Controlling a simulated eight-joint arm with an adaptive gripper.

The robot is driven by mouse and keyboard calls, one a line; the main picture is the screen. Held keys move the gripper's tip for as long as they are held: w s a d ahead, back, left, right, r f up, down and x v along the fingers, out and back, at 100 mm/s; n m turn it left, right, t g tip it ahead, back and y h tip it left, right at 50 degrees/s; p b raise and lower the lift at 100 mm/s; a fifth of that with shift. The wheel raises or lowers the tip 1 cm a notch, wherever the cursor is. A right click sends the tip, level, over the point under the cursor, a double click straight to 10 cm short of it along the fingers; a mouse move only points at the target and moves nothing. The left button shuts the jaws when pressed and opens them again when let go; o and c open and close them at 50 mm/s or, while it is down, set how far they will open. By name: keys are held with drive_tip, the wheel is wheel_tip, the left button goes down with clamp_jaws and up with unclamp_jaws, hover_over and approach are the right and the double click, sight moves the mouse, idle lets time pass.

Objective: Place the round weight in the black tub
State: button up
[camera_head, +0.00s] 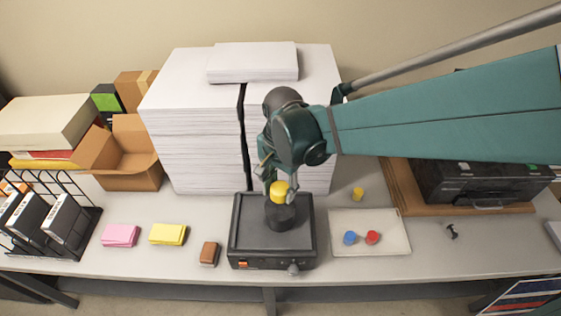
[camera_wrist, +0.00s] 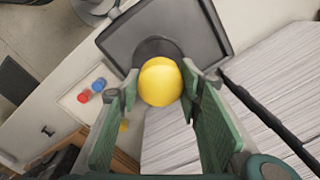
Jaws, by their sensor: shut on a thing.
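A round yellow weight (camera_head: 279,188) is between the fingers of my gripper (camera_head: 278,184), which is shut on it. In the wrist view the yellow weight (camera_wrist: 161,82) fills the gap between the green fingers of my gripper (camera_wrist: 160,90). The round black tub (camera_head: 281,217) stands on a flat black device (camera_head: 246,232) with an orange switch and a knob. The weight is over the tub in the head view. The tub's dark rim (camera_wrist: 152,47) shows behind the weight in the wrist view. The gap between weight and tub is hard to tell.
A pale tray (camera_head: 392,246) to the right holds a blue piece (camera_head: 350,238) and a red piece (camera_head: 372,237). Another yellow piece (camera_head: 358,194) is behind them. Tall paper stacks (camera_head: 200,120) stand close behind the device. A brown block (camera_head: 209,253) lies left of the device.

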sight(280, 206)
drive_tip(key=shift+f, duration=0.9)
drive_tip(key=shift+f, duration=1.9)
drive_tip(key=shift+f, duration=0.15)
drive_tip(key=o, duration=1)
drive_tip(key=shift+o, duration=0.2)
drive_tip(key=shift+r, duration=0.3)
drive_tip(key=shift+s+d+r, duration=0.1)
drive_tip(key=shift+d+r, duration=0.05)
drive_tip(key=shift+r, duration=5.75)
